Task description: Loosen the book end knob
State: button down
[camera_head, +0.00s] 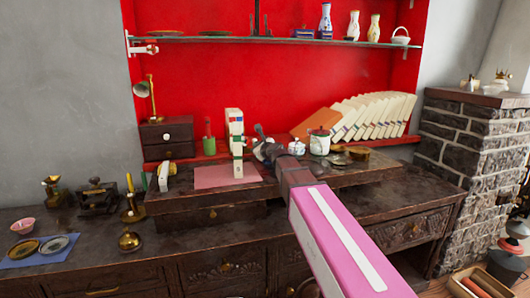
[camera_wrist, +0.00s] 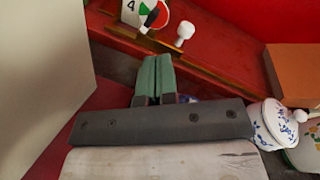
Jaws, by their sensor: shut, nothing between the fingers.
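A small white knob (camera_wrist: 184,34) on a short stem stands up in the wrist view, beside a brass rail along the red ledge. Left of it is a round red, green and white piece (camera_wrist: 160,13) with a black lever and a plate marked 4. I cannot tell for sure which part belongs to the book end. My gripper (camera_wrist: 155,60) has its green-padded fingers together and empty, just below the knob in the picture and apart from it. In the head view, my gripper (camera_head: 261,138) is beside a tall white block with coloured marks (camera_head: 237,135).
A large pale panel (camera_wrist: 40,75) is close on the left in the wrist view. A blue-patterned lidded pot (camera_wrist: 272,125) and an orange-brown box (camera_wrist: 295,75) are on the right. In the head view, leaning pale books (camera_head: 372,115) stand at the right, and a pink mat (camera_head: 222,178) lies left.

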jog(key=shift+w+a, duration=0.3)
jog(key=shift+w, duration=0.85)
jog(key=shift+w+a, duration=0.3)
jog(key=shift+w, duration=0.8)
jog(key=shift+w+a, duration=0.3)
jog(key=shift+w, duration=0.85)
jog(key=shift+s+a+f, duration=0.15)
jog(key=shift+s+a, duration=0.05)
jog(key=shift+a, duration=0.4)
jog(key=shift+s+a+r, duration=0.1)
jog(key=shift+a+r, duration=0.3)
jog(key=shift+r, duration=0.35)
jog(key=shift+d+r, duration=0.1)
jog(key=shift+d+r, duration=0.2)
jog(key=s, duration=0.2)
jog(key=s+d, duration=0.1)
jog(key=s, duration=0.2)
jog(key=shift+s+d, duration=0.3)
jog(key=shift+s, duration=0.05)
